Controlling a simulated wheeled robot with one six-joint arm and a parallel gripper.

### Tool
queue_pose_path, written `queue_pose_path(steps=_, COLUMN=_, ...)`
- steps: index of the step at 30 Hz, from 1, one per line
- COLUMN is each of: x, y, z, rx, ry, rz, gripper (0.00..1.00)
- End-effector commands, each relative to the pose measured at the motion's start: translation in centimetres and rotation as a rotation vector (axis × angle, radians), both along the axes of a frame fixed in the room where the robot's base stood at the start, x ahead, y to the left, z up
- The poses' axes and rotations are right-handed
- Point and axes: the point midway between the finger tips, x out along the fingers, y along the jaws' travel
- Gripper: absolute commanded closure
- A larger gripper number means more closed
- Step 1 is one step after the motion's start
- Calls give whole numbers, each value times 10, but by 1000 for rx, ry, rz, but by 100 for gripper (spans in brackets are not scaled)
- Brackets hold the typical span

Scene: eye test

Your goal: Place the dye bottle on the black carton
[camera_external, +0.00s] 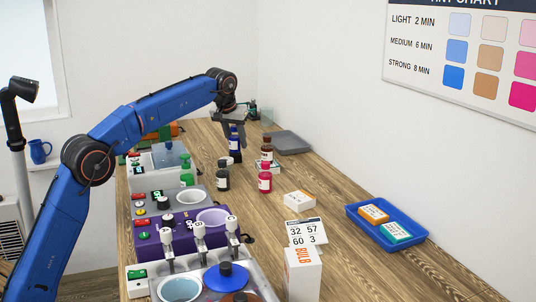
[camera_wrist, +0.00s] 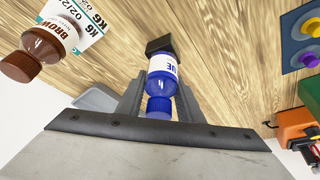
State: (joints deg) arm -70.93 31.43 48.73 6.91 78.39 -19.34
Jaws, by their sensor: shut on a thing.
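The dye bottle (camera_external: 235,144) is blue with a white label. It is upright in my gripper (camera_external: 235,127), which is shut on it. In the wrist view, the bottle's blue cap (camera_wrist: 159,106) is nearest the camera, between the fingers of my gripper (camera_wrist: 161,84). The black carton (camera_wrist: 159,44) shows at the bottle's far end, mostly hidden behind it. In the external view, the dark carton (camera_external: 236,157) is directly below the bottle. I cannot tell whether the bottle touches it.
A brown bottle (camera_external: 266,151) stands to the right, with a pink bottle (camera_external: 265,181) and a black bottle (camera_external: 223,180) nearer. A grey tray (camera_external: 290,142) lies behind. Machines line the left edge. A blue tray (camera_external: 354,214) with boxes is at right.

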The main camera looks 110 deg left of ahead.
Motion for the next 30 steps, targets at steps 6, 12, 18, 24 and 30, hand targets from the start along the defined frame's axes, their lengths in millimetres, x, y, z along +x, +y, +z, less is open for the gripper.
queue_pose_path(steps=6, x=0, y=0, z=-2, rx=0, ry=0, rz=0, gripper=92)
queue_pose_path(steps=12, x=0, y=0, z=-5, rx=0, ry=0, rz=0, gripper=92)
queue_pose_path(steps=18, x=0, y=0, z=-5, rx=0, ry=0, rz=0, gripper=48)
queue_pose_path(steps=24, x=0, y=0, z=-4, rx=0, ry=0, rz=0, gripper=48)
queue_pose_path(steps=30, x=0, y=-5, z=12, rx=2, ry=-1, rz=0, gripper=48)
